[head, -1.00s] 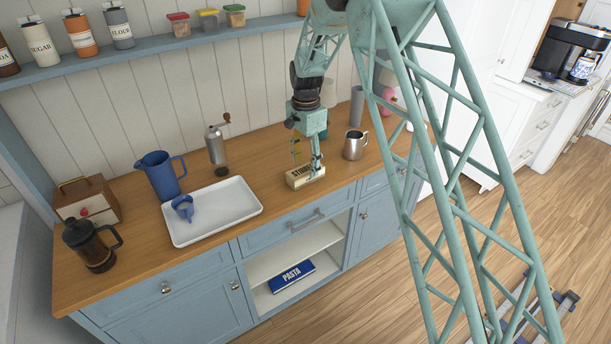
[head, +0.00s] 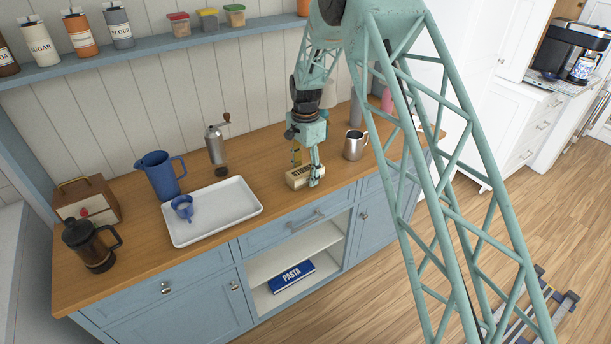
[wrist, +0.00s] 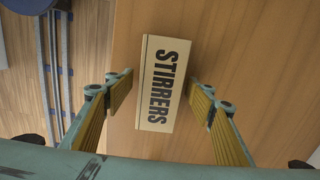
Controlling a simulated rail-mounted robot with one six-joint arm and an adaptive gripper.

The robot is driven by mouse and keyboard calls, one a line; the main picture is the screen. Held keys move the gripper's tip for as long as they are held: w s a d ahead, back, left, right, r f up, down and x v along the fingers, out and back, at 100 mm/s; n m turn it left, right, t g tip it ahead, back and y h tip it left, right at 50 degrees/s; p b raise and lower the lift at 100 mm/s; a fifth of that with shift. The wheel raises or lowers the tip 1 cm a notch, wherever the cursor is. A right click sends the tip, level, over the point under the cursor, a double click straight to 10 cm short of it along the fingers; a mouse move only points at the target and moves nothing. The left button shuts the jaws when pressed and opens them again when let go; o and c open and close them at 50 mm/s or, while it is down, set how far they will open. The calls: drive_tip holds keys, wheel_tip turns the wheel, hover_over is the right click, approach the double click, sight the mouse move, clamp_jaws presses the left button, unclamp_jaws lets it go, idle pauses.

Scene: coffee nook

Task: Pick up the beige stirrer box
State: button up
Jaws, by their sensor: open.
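The beige stirrer box (head: 298,178) lies on the wooden counter, to the right of the white tray. In the wrist view the box (wrist: 155,112) shows its dark STIRRERS lettering. My gripper (head: 307,180) is down at the box in the head view. In the wrist view my gripper (wrist: 160,100) is open, with one yellow-padded finger on each side of the box and a gap on both sides. The box sits between the fingers, slightly turned. In the head view a finger hides part of the box.
A white tray (head: 225,222) with a small blue cup (head: 182,208) stands left of the box. A metal pitcher (head: 355,145) stands close on the right. A blue jug (head: 160,175) and coffee grinder (head: 216,148) are farther left. The counter's front edge is near the box.

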sight(305, 169)
drive_tip(key=shift+c, duration=0.9)
drive_tip(key=c, duration=0.8)
drive_tip(key=shift+r, duration=0.15)
drive_tip(key=shift+w+r, duration=0.1)
drive_tip(key=shift+r, duration=1.55)
drive_tip(key=s+d, duration=0.1)
drive_tip(key=s, duration=0.4)
drive_tip(key=s+d+r, duration=0.1)
drive_tip(key=s, duration=0.4)
drive_tip(key=s+d, duration=0.1)
drive_tip(key=s, duration=0.4)
drive_tip(key=shift+s+d+r, duration=0.25)
drive_tip(key=shift+s, duration=0.15)
